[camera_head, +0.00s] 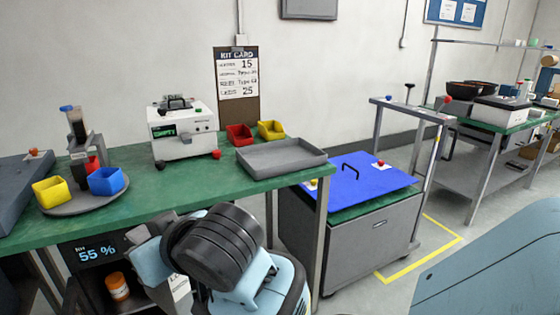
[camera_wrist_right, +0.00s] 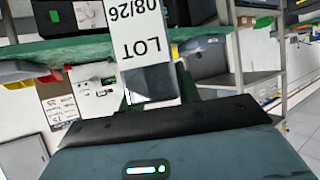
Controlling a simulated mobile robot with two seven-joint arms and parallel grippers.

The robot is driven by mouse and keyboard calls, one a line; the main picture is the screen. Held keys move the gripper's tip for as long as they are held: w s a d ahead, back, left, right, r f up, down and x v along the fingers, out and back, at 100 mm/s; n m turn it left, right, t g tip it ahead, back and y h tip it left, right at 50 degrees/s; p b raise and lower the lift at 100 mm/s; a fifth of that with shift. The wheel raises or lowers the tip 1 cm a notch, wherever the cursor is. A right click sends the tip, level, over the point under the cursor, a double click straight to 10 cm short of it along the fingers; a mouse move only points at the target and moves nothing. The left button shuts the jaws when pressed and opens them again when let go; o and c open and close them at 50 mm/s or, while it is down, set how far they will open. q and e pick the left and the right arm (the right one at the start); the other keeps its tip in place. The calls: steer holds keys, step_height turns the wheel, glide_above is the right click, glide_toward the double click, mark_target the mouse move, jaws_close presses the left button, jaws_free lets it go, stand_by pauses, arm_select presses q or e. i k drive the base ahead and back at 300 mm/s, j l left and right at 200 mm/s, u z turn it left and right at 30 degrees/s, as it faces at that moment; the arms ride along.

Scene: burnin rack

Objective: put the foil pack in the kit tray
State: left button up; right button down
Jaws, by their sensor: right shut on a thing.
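The kit tray (camera_head: 281,158) is a shallow grey tray at the right end of the green bench in the head view, and it looks empty. In the right wrist view my right gripper (camera_wrist_right: 153,98) is shut on the foil pack (camera_wrist_right: 149,82). The pack has a silvery end near the jaws and a white label reading LOT and 08/26, running off the top edge. The fingers are mostly hidden. The head view shows neither the right gripper nor the pack clearly, and my left gripper is out of view.
Red (camera_head: 240,135) and yellow (camera_head: 271,130) bins stand behind the tray. A white instrument (camera_head: 183,128) stands left of it, and a round turntable (camera_head: 85,203) with bins farther left. A blue-topped cabinet (camera_head: 350,225) stands right of the bench.

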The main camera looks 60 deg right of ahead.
mark_target(280, 160)
steer(key=l+z, duration=0.15)
steer(key=l, duration=0.8)
steer(key=l+z, duration=0.15)
steer(key=l, duration=0.75)
steer(key=i+l+z, duration=0.1)
steer(key=l, duration=0.8)
steer(key=i, duration=0.05)
